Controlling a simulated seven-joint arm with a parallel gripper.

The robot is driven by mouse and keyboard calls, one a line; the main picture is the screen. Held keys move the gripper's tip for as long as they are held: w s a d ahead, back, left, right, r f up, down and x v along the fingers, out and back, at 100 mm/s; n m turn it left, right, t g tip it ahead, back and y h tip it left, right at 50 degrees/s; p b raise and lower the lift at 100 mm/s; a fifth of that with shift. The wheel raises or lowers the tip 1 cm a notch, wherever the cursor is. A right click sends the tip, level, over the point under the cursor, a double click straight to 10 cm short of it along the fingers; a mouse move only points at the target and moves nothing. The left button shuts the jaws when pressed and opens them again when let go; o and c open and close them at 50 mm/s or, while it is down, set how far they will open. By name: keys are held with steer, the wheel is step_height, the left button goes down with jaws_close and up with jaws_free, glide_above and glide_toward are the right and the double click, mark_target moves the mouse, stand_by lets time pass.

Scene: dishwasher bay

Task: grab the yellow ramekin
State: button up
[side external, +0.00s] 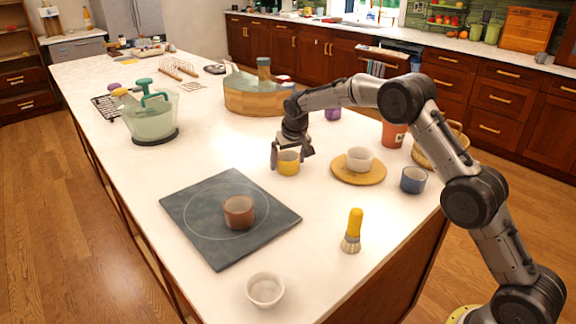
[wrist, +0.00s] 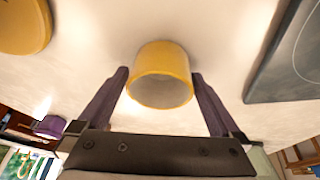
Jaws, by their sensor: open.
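The yellow ramekin (side external: 288,163) stands upright on the white island top in the side view. My gripper (side external: 291,166) is lowered over it, with a finger at either side. In the wrist view the yellow ramekin (wrist: 161,75) sits between the two dark fingers of my gripper (wrist: 160,78), its pale open mouth toward the camera. The fingers are spread wider than the ramekin, and a gap shows on the right. On the left the finger is very close, and I cannot tell whether it touches.
A dark slate board (side external: 190,228) with a brown ramekin (side external: 239,212) lies in front. A round wooden board (side external: 345,175) with a white ramekin (side external: 359,159) is to the right, near a blue ramekin (side external: 413,180). A yellow-handled brush (side external: 353,230) and white bowl (side external: 265,289) stand nearer the front.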

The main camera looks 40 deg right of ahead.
steer(key=shift+w+f, duration=0.1)
steer(key=shift+f, duration=0.05)
steer(key=c, duration=1.1)
steer(key=shift+c, duration=0.7)
